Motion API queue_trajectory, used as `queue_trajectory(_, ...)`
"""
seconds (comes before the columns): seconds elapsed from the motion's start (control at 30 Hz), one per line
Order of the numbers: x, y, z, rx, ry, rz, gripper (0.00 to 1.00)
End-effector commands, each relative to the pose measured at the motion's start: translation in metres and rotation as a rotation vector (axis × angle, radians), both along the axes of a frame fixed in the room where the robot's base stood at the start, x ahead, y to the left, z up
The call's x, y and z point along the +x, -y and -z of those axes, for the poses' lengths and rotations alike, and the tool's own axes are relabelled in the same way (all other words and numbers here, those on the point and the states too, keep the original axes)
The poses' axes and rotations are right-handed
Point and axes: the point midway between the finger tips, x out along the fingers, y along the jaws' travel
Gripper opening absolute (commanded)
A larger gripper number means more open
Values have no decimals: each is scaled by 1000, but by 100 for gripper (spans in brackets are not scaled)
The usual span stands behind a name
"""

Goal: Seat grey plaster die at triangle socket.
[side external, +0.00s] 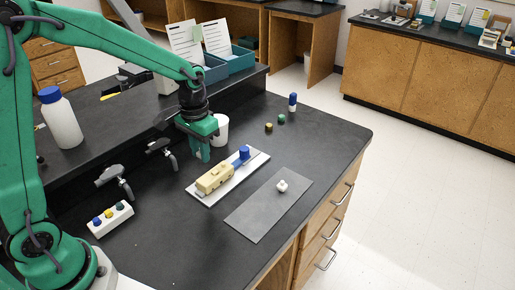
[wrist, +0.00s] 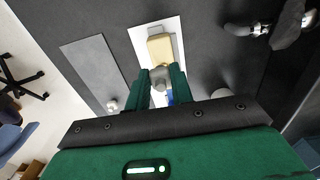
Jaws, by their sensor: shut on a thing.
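My gripper (side external: 203,156) hangs above the bench, behind the white plate (side external: 240,181) and left of the white cup. In the wrist view its two green fingers (wrist: 160,86) are shut on a small grey piece, the grey plaster die (wrist: 159,75). In the side view I cannot make out the die at the fingers. A beige block (side external: 214,178) sits on the plate, with a blue cylinder (side external: 244,152) farther along it. In the wrist view the beige block (wrist: 160,48) shows just beyond the die. I cannot make out a triangle socket in either view.
A grey mat (side external: 256,216) with a small white tooth-like piece (side external: 282,186) lies in front of the plate. The white cup (side external: 220,129) stands close to my gripper. Two taps (side external: 160,150) and a box with coloured knobs (side external: 110,218) are at left.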

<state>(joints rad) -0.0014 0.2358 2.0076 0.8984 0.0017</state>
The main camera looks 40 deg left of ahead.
Motion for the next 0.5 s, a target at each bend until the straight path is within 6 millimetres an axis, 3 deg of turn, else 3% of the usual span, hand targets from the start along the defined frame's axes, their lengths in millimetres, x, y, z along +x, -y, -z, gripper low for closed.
queue_trajectory(0.5,0,0,21,0,-2,0,1)
